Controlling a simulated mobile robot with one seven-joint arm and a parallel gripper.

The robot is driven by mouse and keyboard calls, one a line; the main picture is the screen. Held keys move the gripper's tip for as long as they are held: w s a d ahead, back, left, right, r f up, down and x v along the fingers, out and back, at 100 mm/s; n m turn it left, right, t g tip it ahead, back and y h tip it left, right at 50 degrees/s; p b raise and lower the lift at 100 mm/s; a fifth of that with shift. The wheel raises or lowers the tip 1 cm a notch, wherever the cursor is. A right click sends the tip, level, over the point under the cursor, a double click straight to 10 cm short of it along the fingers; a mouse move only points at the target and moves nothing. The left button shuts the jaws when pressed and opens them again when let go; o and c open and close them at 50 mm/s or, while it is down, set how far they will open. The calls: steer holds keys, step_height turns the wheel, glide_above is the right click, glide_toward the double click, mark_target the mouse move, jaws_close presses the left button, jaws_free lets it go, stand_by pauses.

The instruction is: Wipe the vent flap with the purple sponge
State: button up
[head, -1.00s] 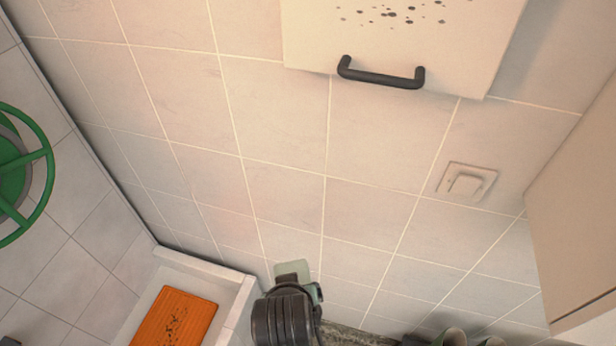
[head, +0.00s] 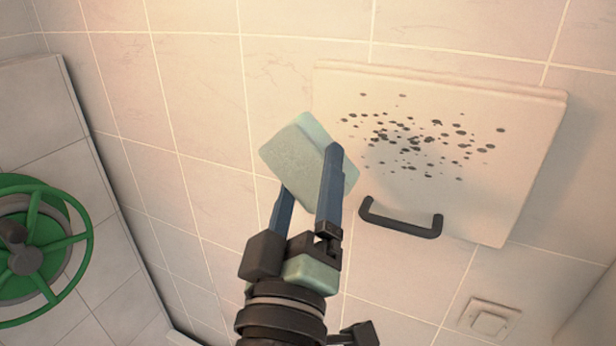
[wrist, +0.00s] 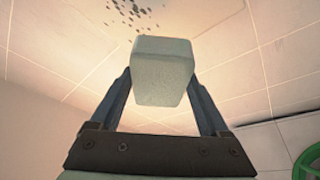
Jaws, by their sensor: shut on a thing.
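The vent flap (head: 480,205) is a cream panel on the tiled wall in the head view, with a dark bar handle (head: 400,220) along its lower edge. Many dark spots (head: 415,140) cover its upper and middle part. My gripper (head: 310,172) is shut on a pale green, block-shaped sponge (head: 285,155); it does not look purple. The sponge is just left of the flap and appears apart from it. In the wrist view the sponge (wrist: 163,65) sits between both fingers, with some spots of the flap beyond it. No purple sponge shows.
A green handwheel (head: 35,255) is on the left wall. A square switch plate (head: 490,319) is on the wall below the flap. The tiled wall (head: 200,110) left of the flap is bare.

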steer(key=w+d+p, duration=0.1)
steer(key=w+d, duration=0.1)
steer(key=w, duration=0.3)
steer(key=shift+w+d, duration=0.2)
steer(key=shift+w, duration=0.05)
steer(key=shift+w+d+p, duration=0.35)
steer(key=shift+w+p, duration=0.05)
steer(key=shift+w, duration=0.5)
stand_by(0.7)
